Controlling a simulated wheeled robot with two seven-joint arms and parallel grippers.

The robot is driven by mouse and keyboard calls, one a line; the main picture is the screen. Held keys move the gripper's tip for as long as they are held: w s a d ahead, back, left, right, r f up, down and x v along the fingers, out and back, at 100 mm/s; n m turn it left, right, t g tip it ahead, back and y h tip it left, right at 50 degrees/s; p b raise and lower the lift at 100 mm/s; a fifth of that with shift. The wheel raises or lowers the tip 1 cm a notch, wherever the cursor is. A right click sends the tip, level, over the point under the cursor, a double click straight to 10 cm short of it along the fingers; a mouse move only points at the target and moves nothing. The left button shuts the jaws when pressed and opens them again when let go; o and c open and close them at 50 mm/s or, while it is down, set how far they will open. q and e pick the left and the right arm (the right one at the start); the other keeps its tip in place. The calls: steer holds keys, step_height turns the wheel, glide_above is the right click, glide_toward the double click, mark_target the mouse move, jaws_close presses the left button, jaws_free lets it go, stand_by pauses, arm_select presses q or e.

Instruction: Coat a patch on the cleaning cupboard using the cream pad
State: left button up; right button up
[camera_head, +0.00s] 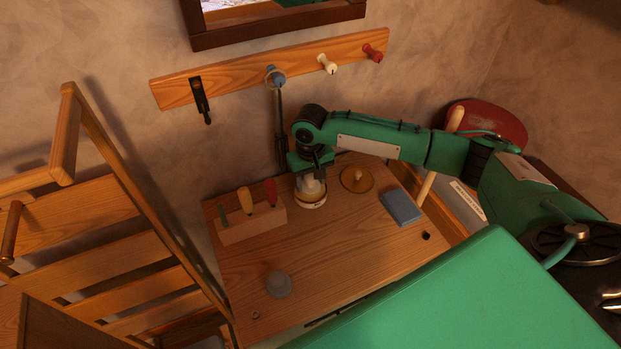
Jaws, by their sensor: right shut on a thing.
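My right gripper (311,176) points down over the back part of the wooden cupboard top (335,250), which may be the cleaning cupboard. It is shut on a pale cream thing (311,187), which looks like the cream pad; the jaws partly hide it. The pad is at the mouth of a small round pot (312,203) with a pale rim; I cannot tell how far inside it sits. A round wooden lid with a knob (357,179) lies just right of the pot. No coated patch can be made out. My left gripper is out of view.
A wooden block (250,225) with coloured handles stands left of the pot, a blue block (402,207) lies to the right, and a clear glass-like thing (278,285) is near the front left. A peg rail (230,77) is behind. A slatted wooden frame (90,235) stands left. The top's middle is clear.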

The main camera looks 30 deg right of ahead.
mark_target(309, 179)
steer(key=shift+s+f+p, duration=0.1)
steer(key=shift+f+p, duration=0.05)
steer(key=shift+p, duration=0.25)
stand_by(1.5)
step_height(309, 179, up, 7)
steer(key=p, duration=0.8)
steer(key=shift+p, duration=0.4)
steer(key=shift+a, duration=0.1)
stand_by(0.4)
steer(key=shift+s+a+r+b, duration=0.2)
steer(key=shift+a+r+b, duration=0.1)
steer(key=shift+r+b, duration=0.05)
steer(key=s+a+r+n+b, duration=0.1)
steer(key=s+a+r+b, duration=0.3)
steer(key=s+r, duration=0.3)
steer(key=s+a, duration=0.1)
steer(key=s, duration=0.3)
steer(key=shift+s+a+b, duration=0.15)
steer(key=shift+a+b, duration=0.15)
steer(key=shift+a, duration=0.1)
